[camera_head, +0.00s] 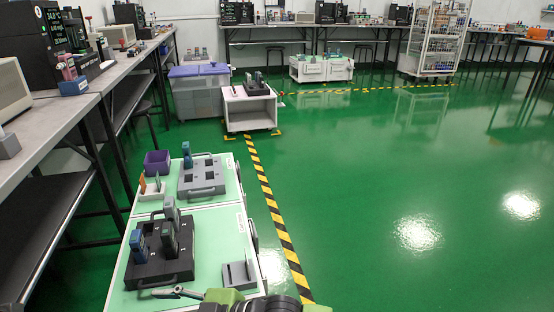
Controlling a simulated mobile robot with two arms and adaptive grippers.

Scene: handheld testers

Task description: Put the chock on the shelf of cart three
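No object is clearly recognisable as the chock. A grey notched block (239,274) lies on the near green-topped cart (212,230), at its right front corner, and I cannot tell whether it is the chock. A small white cart (248,110) with an open front stands beyond, with several handheld testers on top. I cannot read which cart is number three. My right gripper (172,292) reaches in at the bottom edge, fingers pointing left over the near cart's front, beside the black tray. Its finger opening is unclear. My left gripper is out of view.
The near cart carries a black tray (144,276) with testers, a grey tray (214,183) and a purple bin (157,162). Workbenches (58,112) line the left. A grey tote (199,96) stands beside the white cart. Striped tape (274,213) borders clear green floor (370,190) at right.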

